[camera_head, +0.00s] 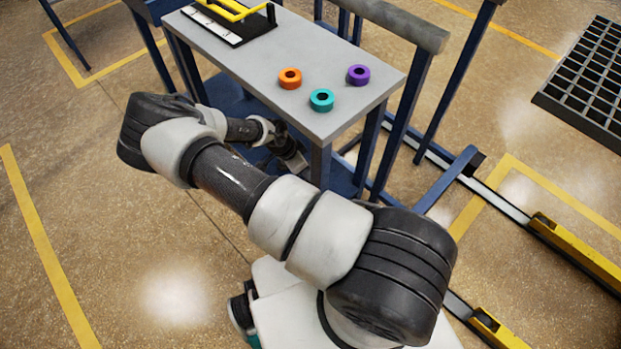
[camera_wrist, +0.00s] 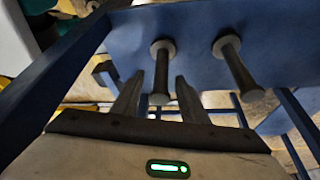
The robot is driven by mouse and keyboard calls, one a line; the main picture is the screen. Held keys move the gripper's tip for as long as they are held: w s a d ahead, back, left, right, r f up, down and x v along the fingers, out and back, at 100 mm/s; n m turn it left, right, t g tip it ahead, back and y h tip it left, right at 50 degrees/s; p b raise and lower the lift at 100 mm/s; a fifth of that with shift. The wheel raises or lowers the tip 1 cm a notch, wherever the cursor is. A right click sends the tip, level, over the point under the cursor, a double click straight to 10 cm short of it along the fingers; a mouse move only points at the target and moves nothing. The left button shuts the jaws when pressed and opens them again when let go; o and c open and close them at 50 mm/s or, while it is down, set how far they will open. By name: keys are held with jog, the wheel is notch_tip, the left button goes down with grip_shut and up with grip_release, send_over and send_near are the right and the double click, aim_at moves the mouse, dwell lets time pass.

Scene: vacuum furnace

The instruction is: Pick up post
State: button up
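Two dark grey posts with round flanged ends show against a blue shelf (camera_wrist: 195,22) in the wrist view. One post (camera_wrist: 161,72) is near the middle, the other post (camera_wrist: 238,70) to its right. My gripper (camera_wrist: 158,76) is open, and its two fingers show on either side of the middle post. I cannot tell how deep the post sits between them or whether they touch it. In the head view my gripper is low beside the table, mostly hidden by my arm and the tabletop, and no post can be made out.
The grey tabletop (camera_head: 225,55) holds an orange ring (camera_head: 290,79), a teal ring (camera_head: 321,100), a purple ring (camera_head: 358,75) and a yellow-handled item (camera_head: 232,10). Blue legs (camera_head: 372,140) stand close to my arm. A black grid (camera_head: 590,80) is at the right. Floor at the left is clear.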

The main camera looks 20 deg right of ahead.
jog(key=b+x, duration=0.1)
jog(key=x, duration=0.3)
jog(key=shift+w+f, duration=0.1)
jog(key=shift+f, duration=0.2)
grip_shut()
